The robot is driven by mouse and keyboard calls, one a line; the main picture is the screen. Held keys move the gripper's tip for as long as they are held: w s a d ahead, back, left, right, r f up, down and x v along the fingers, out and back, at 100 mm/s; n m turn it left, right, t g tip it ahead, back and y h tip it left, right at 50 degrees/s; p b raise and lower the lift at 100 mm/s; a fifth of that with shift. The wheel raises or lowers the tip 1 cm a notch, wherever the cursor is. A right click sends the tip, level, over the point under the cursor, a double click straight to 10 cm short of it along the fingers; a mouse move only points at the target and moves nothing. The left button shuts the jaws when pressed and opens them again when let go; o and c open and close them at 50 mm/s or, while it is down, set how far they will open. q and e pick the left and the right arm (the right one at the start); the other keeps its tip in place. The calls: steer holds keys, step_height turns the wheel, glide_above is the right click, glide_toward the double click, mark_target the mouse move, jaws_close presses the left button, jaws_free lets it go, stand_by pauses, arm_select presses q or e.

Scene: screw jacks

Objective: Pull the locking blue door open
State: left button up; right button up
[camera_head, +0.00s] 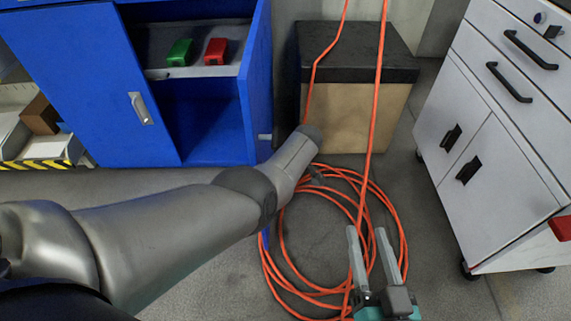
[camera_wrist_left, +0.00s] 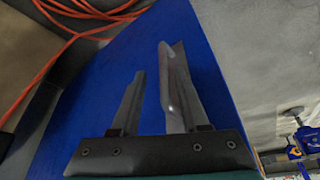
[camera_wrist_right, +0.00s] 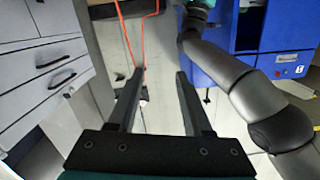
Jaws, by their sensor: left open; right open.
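The blue cabinet has a left door (camera_head: 85,80) with a metal handle (camera_head: 141,108), which looks shut. Its right side stands open, showing the shelf inside. A blue panel (camera_wrist_left: 75,135), apparently the swung-out right door, fills much of the left wrist view. Only a thin strip of it (camera_head: 265,258) shows below my left arm in the head view. My left gripper (camera_wrist_left: 153,62) is open in front of this panel. A shiny metal piece, perhaps a handle, shows by its right finger; I cannot tell whether they touch. My right gripper (camera_head: 366,231) is open and empty above the floor.
A green object (camera_head: 180,52) and a red object (camera_head: 216,51) sit on the cabinet shelf. An orange hose (camera_head: 330,290) lies coiled on the floor below a black-topped box (camera_head: 345,115). A white drawer cabinet (camera_head: 490,185) stands at right.

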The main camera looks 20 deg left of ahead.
steer(key=s+d+f+g+h+p, duration=0.2)
steer(key=d+g+h+p, duration=0.15)
steer(key=d+g, duration=0.25)
steer(key=s+d+f+g+h+p, duration=0.1)
steer(key=s+d+g+h+p, duration=0.15)
steer(key=d+g+p, duration=0.2)
arm_select(q)
steer(key=p+v, duration=0.5)
steer(key=v, duration=1)
arm_select(e)
steer(key=s+d+f+g, duration=0.1)
steer(key=s+f+g, duration=0.2)
steer(key=f, duration=1)
steer(key=shift+s+f, duration=0.3)
steer(key=shift+s, duration=0.3)
arm_select(q)
steer(key=shift+r, duration=0.1)
arm_select(e)
steer(key=shift+d, duration=0.1)
